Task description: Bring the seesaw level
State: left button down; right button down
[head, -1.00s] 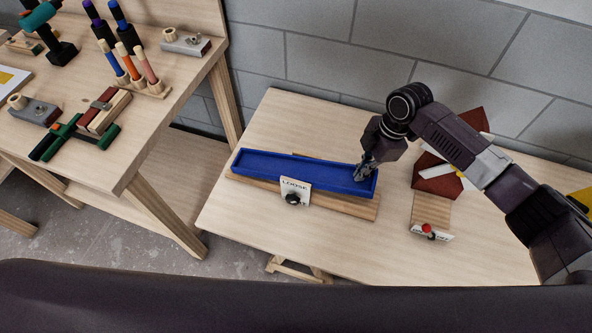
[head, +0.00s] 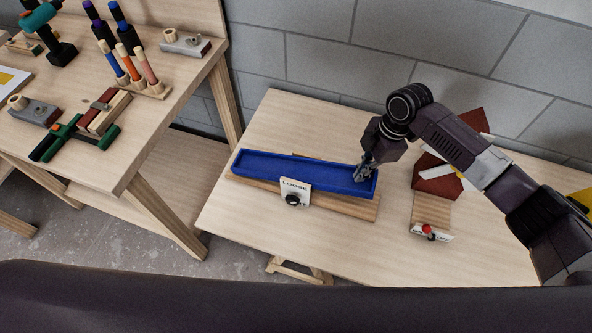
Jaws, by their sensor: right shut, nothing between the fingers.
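The seesaw is a long blue tray (head: 300,172) over a wooden base board (head: 340,205) on the right-hand table. A white plate reading LOOSE (head: 296,185) with a black knob (head: 292,199) sits at its front middle. The tray slopes down to the right, its right end close to the base. My right gripper (head: 362,177) is shut and empty at the tray's right end, fingers pointing down; whether it touches the tray floor I cannot tell. My left gripper is not in view.
A wooden block with a red button and small label (head: 428,230) lies right of the seesaw. Dark red and white pieces (head: 437,180) lie behind it, partly under my arm. The left bench (head: 150,130) holds clamps, a drill and handled tools. The table front is clear.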

aim_at(358, 183)
jog(key=shift+f+b, duration=1.4)
jog(key=shift+f, duration=1.1)
jog(key=shift+r, duration=0.1)
dwell(0.4)
notch_tip(358, 183, up, 12)
jog(key=p, duration=1.1)
dwell(0.5)
dwell(0.5)
